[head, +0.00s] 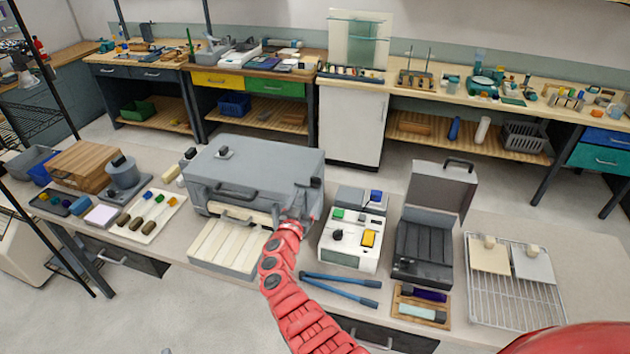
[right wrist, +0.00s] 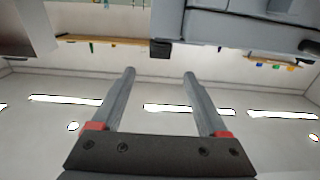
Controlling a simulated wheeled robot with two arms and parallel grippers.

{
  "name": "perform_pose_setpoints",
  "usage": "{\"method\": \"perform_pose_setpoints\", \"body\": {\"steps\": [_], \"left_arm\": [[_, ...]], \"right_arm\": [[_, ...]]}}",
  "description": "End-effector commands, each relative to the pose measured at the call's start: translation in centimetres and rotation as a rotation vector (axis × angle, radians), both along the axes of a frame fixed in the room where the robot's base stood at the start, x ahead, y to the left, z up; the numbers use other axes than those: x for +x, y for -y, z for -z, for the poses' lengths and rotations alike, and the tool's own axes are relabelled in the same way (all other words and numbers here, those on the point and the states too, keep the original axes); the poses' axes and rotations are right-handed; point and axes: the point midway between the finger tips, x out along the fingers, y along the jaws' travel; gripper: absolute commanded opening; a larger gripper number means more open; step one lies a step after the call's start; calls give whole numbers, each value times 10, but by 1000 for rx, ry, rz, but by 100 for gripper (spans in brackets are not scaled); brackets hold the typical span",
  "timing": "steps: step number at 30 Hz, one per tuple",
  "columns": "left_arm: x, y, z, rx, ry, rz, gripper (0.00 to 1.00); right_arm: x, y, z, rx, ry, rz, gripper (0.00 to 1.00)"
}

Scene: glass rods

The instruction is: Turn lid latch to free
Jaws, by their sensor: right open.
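A grey box-shaped appliance (head: 255,165) with a closed lid stands on the front bench. It has a dark front handle (head: 235,192) and a small fitting (head: 224,153) on top. My right gripper (head: 302,200) is at its front right corner, reaching in on the red arm; its fingers are small and partly lost against the box there. In the right wrist view the two grey fingers (right wrist: 160,75) are apart with nothing between them. A small dark block (right wrist: 160,48), possibly the lid latch, lies just past the fingertips beside the grey box (right wrist: 240,28). Its turn position is unclear. My left gripper is out of view.
A slatted cream tray (head: 222,247) sits before the box. Right of the arm are a control unit (head: 352,240), blue-handled tongs (head: 340,282), an open dark case (head: 425,245) and a wire rack (head: 510,290). A loaded white tray (head: 150,215) lies left.

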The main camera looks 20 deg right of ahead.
Motion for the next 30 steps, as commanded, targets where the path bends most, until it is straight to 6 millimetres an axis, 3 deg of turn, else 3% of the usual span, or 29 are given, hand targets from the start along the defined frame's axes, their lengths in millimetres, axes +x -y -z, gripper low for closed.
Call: {"method": "perform_pose_setpoints", "body": {"steps": [9,16,21,30], "left_arm": [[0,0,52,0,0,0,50],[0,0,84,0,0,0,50],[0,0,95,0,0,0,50],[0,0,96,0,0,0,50]], "right_arm": [[45,32,9,4,1,5,77],[68,47,10,4,-2,3,77],[78,53,4,3,1,1,77],[80,54,1,1,-1,-1,77]]}}
